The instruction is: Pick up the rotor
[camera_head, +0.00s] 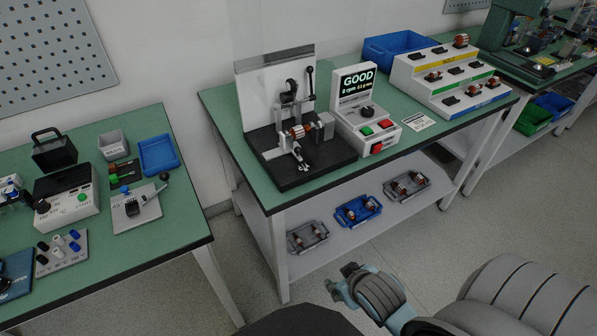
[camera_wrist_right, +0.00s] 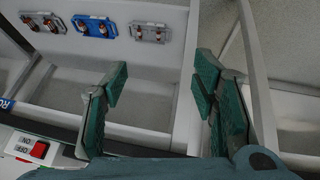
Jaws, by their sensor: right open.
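A rotor with a copper-coloured middle (camera_head: 297,131) sits in the black-based test stand (camera_head: 318,172) on the middle bench, beside the unit whose screen reads GOOD. More rotors lie in two grey trays (camera_head: 309,236) (camera_head: 408,186) and a blue tray (camera_head: 357,211) on the lower shelf. Others sit on the stepped white rack (camera_head: 440,76). My right gripper (camera_head: 343,284) is open and empty, in front of the bench and apart from every rotor. In the right wrist view its fingers (camera_wrist_right: 162,88) are spread with nothing between them. My left gripper is not in view.
The GOOD unit (camera_head: 366,112) and an empty-looking blue bin (camera_head: 398,47) stand on the middle bench. A left bench (camera_head: 185,215) holds small devices and bins. Green (camera_head: 532,118) and blue bins are at the far right. The floor between benches is clear.

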